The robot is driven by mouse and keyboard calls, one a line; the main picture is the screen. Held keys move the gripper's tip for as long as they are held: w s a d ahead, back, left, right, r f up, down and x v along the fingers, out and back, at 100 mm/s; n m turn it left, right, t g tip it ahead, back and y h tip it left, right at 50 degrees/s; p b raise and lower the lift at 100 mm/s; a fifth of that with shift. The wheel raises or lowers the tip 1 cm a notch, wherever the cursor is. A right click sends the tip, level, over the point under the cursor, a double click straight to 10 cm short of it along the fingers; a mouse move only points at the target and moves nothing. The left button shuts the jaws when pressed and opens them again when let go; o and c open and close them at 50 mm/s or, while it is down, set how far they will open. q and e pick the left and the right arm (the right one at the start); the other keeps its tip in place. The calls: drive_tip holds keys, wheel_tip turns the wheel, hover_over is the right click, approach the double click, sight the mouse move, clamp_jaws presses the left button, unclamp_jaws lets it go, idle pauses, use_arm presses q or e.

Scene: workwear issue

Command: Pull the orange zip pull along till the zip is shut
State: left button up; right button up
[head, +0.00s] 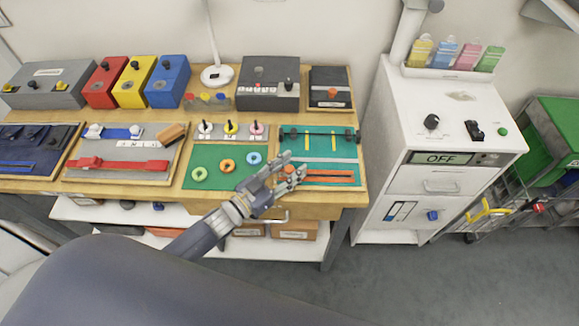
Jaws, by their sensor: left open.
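A teal board (347,147) lies near the right end of the wooden table. A long orange piece (330,174) lies along its front part, with a grey strip (340,161) behind it. The orange zip pull cannot be made out for sure at this size. My left gripper (296,165) is open at the left edge of the teal board, its fingers pointing right toward the orange piece. It covers part of the board's left side. I cannot tell whether it touches anything. My right gripper is not in view.
Left of my gripper is a green board (208,161) with coloured rings. A grey board (85,149) with a red strip lies further left. Coloured boxes (168,83) and a dark control box (268,85) stand behind. A white cabinet (435,185) stands right, past a gap.

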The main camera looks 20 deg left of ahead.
sight(345, 176)
use_arm(q)
clamp_jaws()
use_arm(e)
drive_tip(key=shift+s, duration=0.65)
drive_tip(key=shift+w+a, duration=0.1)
use_arm(q)
drive_tip(key=shift+d, duration=0.25)
drive_tip(key=w+d, duration=0.1)
drive_tip(key=d, duration=0.3)
drive_tip(key=w+d+b, duration=0.1)
drive_tip(key=d, duration=0.3)
drive_tip(key=w+d+b, duration=0.1)
drive_tip(key=d, duration=0.3)
drive_tip(key=shift+w+d, duration=0.4)
drive_tip(key=shift+w+d+r, duration=0.1)
drive_tip(key=shift+w+d, duration=0.1)
drive_tip(key=shift+d, duration=0.5)
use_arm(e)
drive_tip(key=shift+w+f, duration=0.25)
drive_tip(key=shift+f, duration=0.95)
